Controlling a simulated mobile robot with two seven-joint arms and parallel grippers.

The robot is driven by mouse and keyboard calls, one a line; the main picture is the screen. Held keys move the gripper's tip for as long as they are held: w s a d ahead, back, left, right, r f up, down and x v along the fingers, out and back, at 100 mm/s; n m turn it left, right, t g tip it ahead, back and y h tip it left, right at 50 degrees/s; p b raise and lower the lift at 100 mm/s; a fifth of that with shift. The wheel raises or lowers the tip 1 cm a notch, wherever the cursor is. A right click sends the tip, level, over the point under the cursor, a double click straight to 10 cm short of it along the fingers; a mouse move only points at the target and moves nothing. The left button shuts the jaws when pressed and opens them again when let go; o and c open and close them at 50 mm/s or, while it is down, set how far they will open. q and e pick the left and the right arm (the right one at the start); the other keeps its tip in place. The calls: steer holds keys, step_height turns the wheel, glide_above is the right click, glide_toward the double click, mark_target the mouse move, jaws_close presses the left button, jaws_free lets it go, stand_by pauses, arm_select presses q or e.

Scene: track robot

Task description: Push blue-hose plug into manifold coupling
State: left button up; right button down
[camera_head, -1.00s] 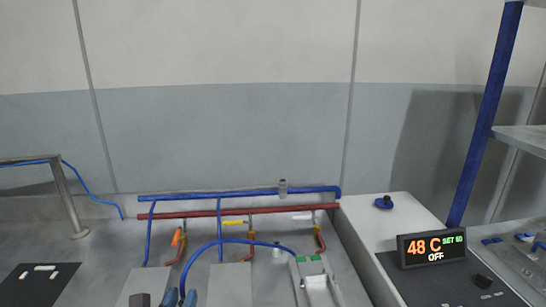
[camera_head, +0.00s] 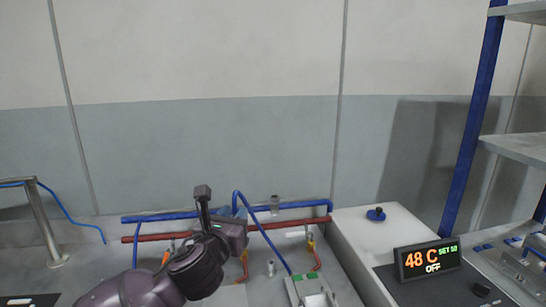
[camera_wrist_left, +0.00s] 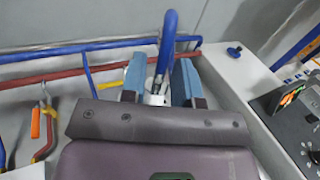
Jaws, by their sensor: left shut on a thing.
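My left gripper (camera_head: 226,213) is raised in front of the pipes on the bench's back side. In the left wrist view its two blue fingers (camera_wrist_left: 160,82) are shut on the end of the blue hose (camera_wrist_left: 167,40). A white plug part (camera_wrist_left: 154,98) shows between the fingers; its tip is hidden. In the head view the blue hose (camera_head: 265,233) arches up from the gripper and drops to the right. My right gripper is not in view.
A red pipe (camera_head: 280,224) runs below the blue one, with valves such as the orange-handled one (camera_wrist_left: 36,122). A small grey fitting (camera_head: 271,268) and a pale block (camera_head: 312,292) are on the bench. A white cabinet and temperature display (camera_head: 428,260) stand right.

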arm_select(q)
steer(key=shift+m+g+h, duration=0.3)
steer(key=shift+m+h, duration=0.4)
steer(key=shift+h, duration=0.2)
steer(key=w+d+r, duration=0.1)
steer(key=w+d, duration=0.1)
steer(key=w+d+r, duration=0.3)
steer(key=w+d, duration=0.1)
steer(key=shift+w+r, duration=0.3)
steer(key=shift+w, duration=0.05)
jaws_close()
steer(key=w+d+r+m+h, duration=0.1)
steer(key=w+d+r, duration=0.1)
steer(key=w, duration=0.4)
steer(key=w+d+r+h, duration=0.1)
steer(key=w+d+r, duration=0.15)
steer(key=w, duration=0.35)
steer(key=w+a+f+m+g+h, duration=0.1)
steer(key=w+a+f, duration=0.1)
steer(key=w+f, duration=0.1)
steer(key=shift+w+f, duration=0.4)
steer(key=shift+w, duration=0.4)
steer(key=shift+a, duration=0.1)
steer(key=shift+r+g, duration=0.1)
steer(key=shift+g, duration=0.2)
